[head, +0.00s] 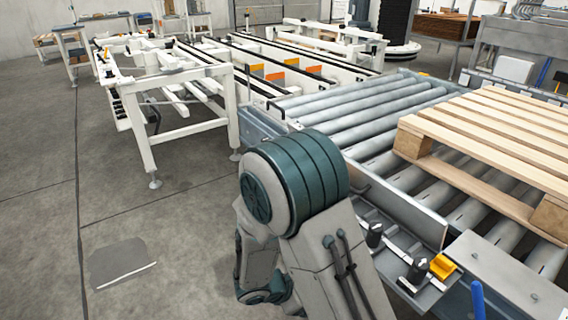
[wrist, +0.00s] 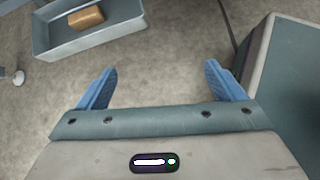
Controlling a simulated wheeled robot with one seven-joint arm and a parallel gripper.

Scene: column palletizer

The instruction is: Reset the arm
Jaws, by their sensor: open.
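My gripper (wrist: 160,85) shows in the wrist view with its two blue fingers spread wide apart. Nothing is between the fingers; grey concrete floor shows beyond them. In the head view my arm is folded in front of the roller conveyor, with its teal joint uppermost, and the gripper itself cannot be made out there.
A wooden pallet (head: 490,130) lies on the roller conveyor (head: 350,105) at the right. A control panel (head: 415,265) with knobs is close to my arm. A grey tray (wrist: 95,38) holds a brown block (wrist: 86,18). The floor at the left is mostly clear.

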